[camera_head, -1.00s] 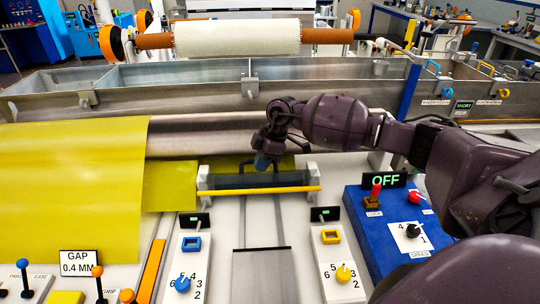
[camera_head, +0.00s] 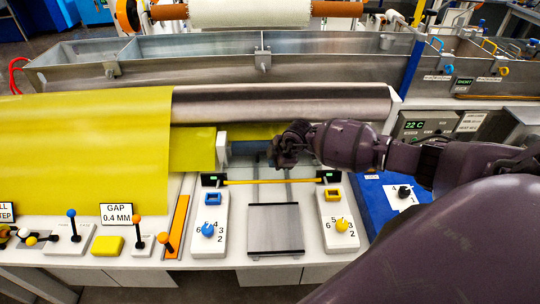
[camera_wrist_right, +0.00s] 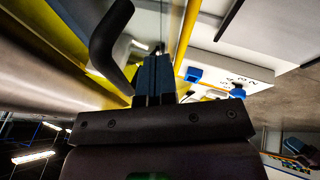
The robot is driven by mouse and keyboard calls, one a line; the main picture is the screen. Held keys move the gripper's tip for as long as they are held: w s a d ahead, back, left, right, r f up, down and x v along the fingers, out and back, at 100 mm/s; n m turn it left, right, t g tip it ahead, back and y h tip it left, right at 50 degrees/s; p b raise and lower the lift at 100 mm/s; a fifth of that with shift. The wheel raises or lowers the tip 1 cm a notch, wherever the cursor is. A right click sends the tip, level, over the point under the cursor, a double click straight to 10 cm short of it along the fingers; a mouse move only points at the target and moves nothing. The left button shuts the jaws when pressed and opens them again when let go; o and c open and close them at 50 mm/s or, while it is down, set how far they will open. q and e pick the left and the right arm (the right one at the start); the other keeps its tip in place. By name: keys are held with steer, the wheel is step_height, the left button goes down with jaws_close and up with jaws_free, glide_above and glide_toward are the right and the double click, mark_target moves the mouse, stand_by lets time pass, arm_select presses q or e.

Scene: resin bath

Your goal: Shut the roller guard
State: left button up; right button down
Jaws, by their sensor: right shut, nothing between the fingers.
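The roller guard is a clear panel with a yellow bar (camera_head: 250,182) along its front edge, between two pale end brackets. It sits in front of the large grey roller (camera_head: 280,103), where the yellow sheet (camera_head: 85,145) ends. My right gripper (camera_head: 282,160) is over the right part of the guard, behind the yellow bar, and hides some of the panel. In the right wrist view its blue-grey fingers (camera_wrist_right: 153,78) are together and empty, with the yellow bar (camera_wrist_right: 186,38) just to their right. I cannot tell whether they touch the guard. My left gripper is not in view.
A black curved handle (camera_wrist_right: 108,38) is close to the fingers in the wrist view. Two white knob panels (camera_head: 209,230) (camera_head: 342,228) flank a grey plate (camera_head: 275,230) in front. A blue control box (camera_head: 378,205) lies under my right arm. Levers stand at left.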

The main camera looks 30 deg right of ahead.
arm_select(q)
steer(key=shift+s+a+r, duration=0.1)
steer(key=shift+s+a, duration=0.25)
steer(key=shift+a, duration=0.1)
arm_select(e)
steer(key=shift+s+f, duration=0.3)
steer(key=shift+f, duration=0.6)
steer(key=shift+f, duration=0.1)
